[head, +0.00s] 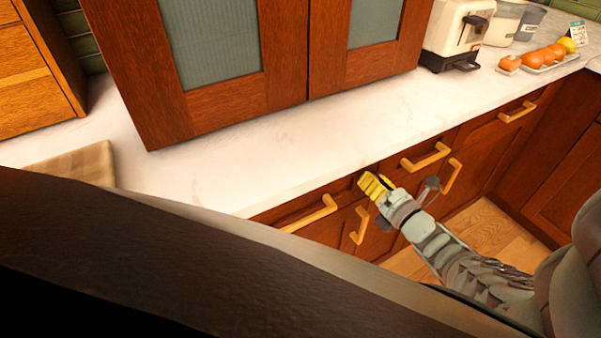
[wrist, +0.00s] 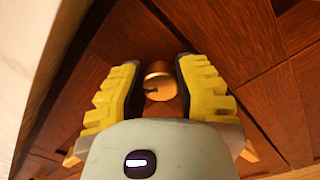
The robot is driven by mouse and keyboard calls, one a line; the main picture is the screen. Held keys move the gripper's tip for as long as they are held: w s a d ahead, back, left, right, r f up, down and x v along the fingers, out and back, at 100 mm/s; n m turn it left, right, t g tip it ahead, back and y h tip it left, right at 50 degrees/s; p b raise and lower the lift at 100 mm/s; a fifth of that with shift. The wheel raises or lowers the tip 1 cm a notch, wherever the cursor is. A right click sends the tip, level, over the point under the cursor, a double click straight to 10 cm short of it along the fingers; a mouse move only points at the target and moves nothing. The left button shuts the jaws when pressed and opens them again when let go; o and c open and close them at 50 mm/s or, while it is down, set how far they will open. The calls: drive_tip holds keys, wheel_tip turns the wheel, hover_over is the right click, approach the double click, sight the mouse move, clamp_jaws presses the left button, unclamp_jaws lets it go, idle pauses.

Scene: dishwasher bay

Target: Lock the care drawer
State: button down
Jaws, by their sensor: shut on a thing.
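My gripper (head: 368,184), with ribbed yellow fingers, is at the dark red-brown drawer front (head: 342,190) just below the counter edge in the head view. In the wrist view my gripper (wrist: 159,66) has one finger on each side of a round brass-coloured lock knob (wrist: 160,88) and is shut on it. A small dark mark shows at the knob's left side. The knob stands out from the wooden front (wrist: 150,35). In the head view the fingers hide the knob. No gap shows along the drawer's top edge, though the gripper covers part of it.
Brass bar handles stick out on both sides, one to the left (head: 311,214) and one to the right (head: 426,157). A door handle (head: 360,226) hangs below.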

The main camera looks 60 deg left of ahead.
drive_tip(key=shift+m, duration=0.6)
idle(0.3)
drive_tip(key=m+b, duration=0.1)
drive_tip(key=m, duration=0.3)
drive_tip(key=shift+f, duration=0.2)
drive_tip(key=m+b, duration=0.1)
drive_tip(key=m, duration=0.4)
drive_tip(key=shift+w+m+b, duration=0.1)
drive_tip(key=shift+m+b, duration=0.2)
drive_tip(key=c, duration=0.6)
unclamp_jaws()
drive_tip(key=shift+a, duration=0.1)
drive_tip(key=shift+c, duration=0.2)
drive_tip(key=shift+r, duration=0.1)
drive_tip(key=d, duration=0.8)
drive_tip(key=s+d, duration=0.1)
drive_tip(key=d, duration=0.3)
